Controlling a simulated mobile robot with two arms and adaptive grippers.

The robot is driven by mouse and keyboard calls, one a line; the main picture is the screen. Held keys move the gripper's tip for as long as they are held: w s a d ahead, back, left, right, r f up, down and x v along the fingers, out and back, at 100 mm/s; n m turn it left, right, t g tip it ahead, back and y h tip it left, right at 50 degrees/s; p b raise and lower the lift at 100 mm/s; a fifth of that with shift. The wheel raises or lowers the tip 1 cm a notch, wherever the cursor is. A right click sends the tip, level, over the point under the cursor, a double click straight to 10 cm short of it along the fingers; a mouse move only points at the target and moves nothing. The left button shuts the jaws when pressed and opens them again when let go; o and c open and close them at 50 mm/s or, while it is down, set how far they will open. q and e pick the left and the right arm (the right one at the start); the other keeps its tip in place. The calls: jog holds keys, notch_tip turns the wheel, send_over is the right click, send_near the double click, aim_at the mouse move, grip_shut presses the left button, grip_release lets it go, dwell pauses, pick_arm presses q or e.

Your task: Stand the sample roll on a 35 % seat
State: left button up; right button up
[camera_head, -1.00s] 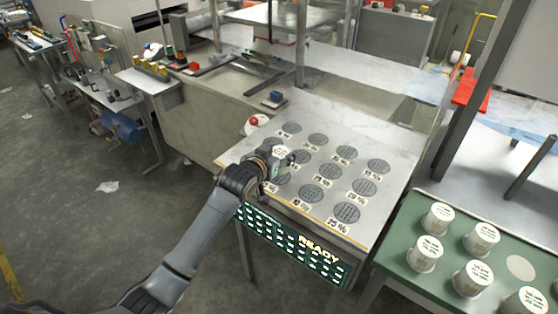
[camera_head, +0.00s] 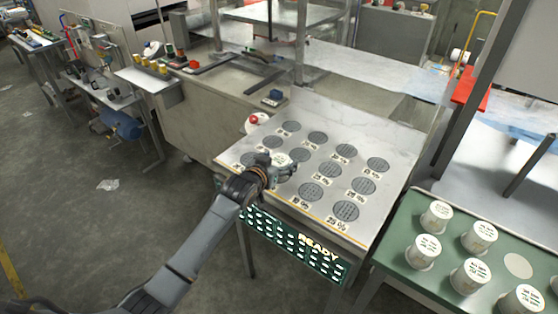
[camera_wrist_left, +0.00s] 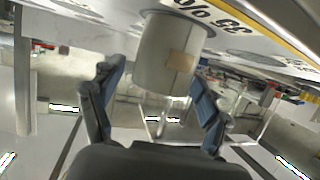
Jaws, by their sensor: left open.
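A pale sample roll (camera_wrist_left: 172,55) shows in the left wrist view between the two fingers of my left gripper (camera_wrist_left: 158,105). The fingers are spread, with gaps on both sides of the roll. The roll has a tan patch on its side. Its far end is at the panel of seats, beside a label reading 35 % (camera_wrist_left: 222,20); whether it rests fully on the seat is hidden. In the head view my left gripper (camera_head: 279,168) is over the left front part of the seat panel (camera_head: 385,215), around the white-topped roll. My right gripper is not in view.
The panel has several dark round seats with percentage labels. A lit READY board (camera_head: 318,252) hangs on its front edge. A green tray (camera_head: 408,262) at right holds several white labelled rolls and a bare pale disc. A red button (camera_head: 254,119) is at the panel's back left.

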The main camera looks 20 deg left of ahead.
pick_arm(q)
jog(key=shift+r, duration=0.25)
jog(key=shift+s, duration=0.4)
jog(key=v, duration=1.1)
jog(key=s+f+g, duration=0.2)
jog(key=s+f, duration=0.3)
jog(key=f, duration=0.7)
jog(key=s+f+g+y, duration=0.1)
jog(key=s+f, duration=0.4)
jog(key=f, duration=0.7)
jog(key=s+f+g, duration=0.2)
jog(key=s+f, duration=0.2)
jog(key=f, duration=0.7)
jog(key=s+f+g, duration=0.2)
jog(key=s+f, duration=0.5)
jog(key=s, duration=0.5)
jog(key=s+a+f+g, duration=0.1)
jog(key=s+f+g, duration=0.2)
jog(key=s+f, duration=0.4)
jog(key=s+a+f+g+y, duration=0.1)
jog(key=s+f, duration=0.6)
jog(key=s, duration=0.9)
jog(key=shift+s+m+g, duration=0.3)
jog(key=shift+g, duration=0.6)
